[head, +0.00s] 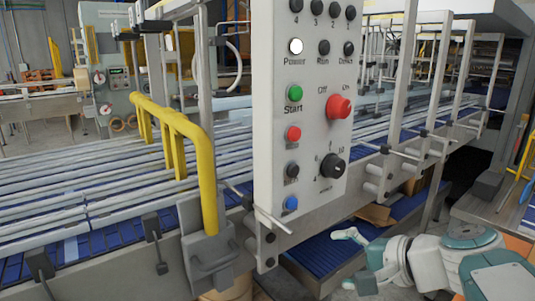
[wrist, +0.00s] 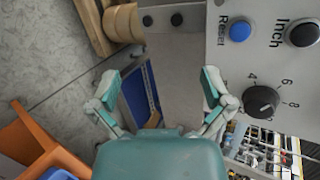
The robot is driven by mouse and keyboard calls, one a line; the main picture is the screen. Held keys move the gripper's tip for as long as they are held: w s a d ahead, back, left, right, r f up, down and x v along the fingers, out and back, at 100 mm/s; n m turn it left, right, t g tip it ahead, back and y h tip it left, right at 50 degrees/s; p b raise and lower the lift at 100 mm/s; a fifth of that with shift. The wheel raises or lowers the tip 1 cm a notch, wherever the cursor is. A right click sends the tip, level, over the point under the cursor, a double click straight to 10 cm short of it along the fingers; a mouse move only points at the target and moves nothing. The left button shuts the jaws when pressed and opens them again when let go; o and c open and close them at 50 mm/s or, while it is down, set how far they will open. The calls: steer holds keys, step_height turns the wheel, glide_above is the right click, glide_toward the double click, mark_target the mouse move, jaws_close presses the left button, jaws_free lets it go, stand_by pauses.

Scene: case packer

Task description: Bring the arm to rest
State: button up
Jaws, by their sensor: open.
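My gripper (head: 352,256) is at the lower right in the head view, below the control panel (head: 262,110) and apart from it. In the wrist view my gripper (wrist: 158,92) shows two spread teal and grey fingers with nothing between them. The control panel (wrist: 222,60) fills the upper right there, with a blue Reset button (wrist: 239,30), a black Inch button (wrist: 303,33) and a black numbered dial (wrist: 263,100). In the head view the panel also carries a lit white Power button (head: 295,46), a green Start button (head: 294,92) and a red Off/On switch (head: 339,106).
A yellow rail (head: 180,140) and a conveyor with blue belts and metal bars (head: 90,190) lie left of the panel. A lower blue belt (head: 325,252) runs behind my gripper. An orange object (wrist: 25,140) stands on the grey floor (wrist: 50,40).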

steer(key=s+d+f+n+g+h, duration=0.2)
steer(key=s+f+n+h, duration=0.6)
steer(key=s+f+n, duration=0.2)
steer(key=shift+s+n+g+h, duration=0.3)
steer(key=shift+s+n+g, duration=0.15)
steer(key=shift+s, duration=0.4)
stand_by(0.6)
